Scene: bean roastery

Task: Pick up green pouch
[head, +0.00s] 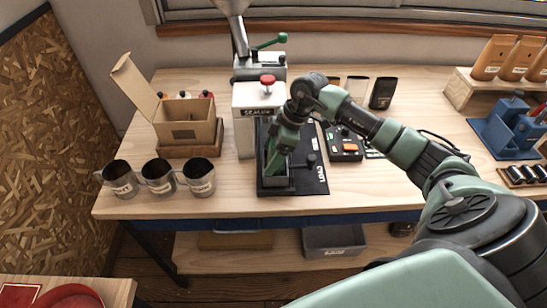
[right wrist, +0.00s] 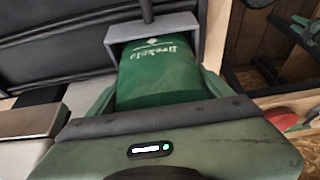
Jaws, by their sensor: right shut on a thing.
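The green pouch (right wrist: 155,72) with white lettering shows large in the right wrist view, between the two fingers of my right gripper (right wrist: 160,88). The gripper is shut on it. One end of the pouch sits within a grey box-like frame (right wrist: 193,36). In the head view, my right gripper (head: 279,158) points down at a grey holder (head: 290,182) on a black board (head: 311,180). The arm and fingers hide most of the pouch there. My left gripper is not in view.
A white sealer box (head: 245,128) with a red knob stands just left of the board. Labelled metal cups (head: 200,178) line the left front, with an open cardboard box (head: 188,130) behind. A blue rack (head: 500,135) and brown pouches (head: 493,57) are at right.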

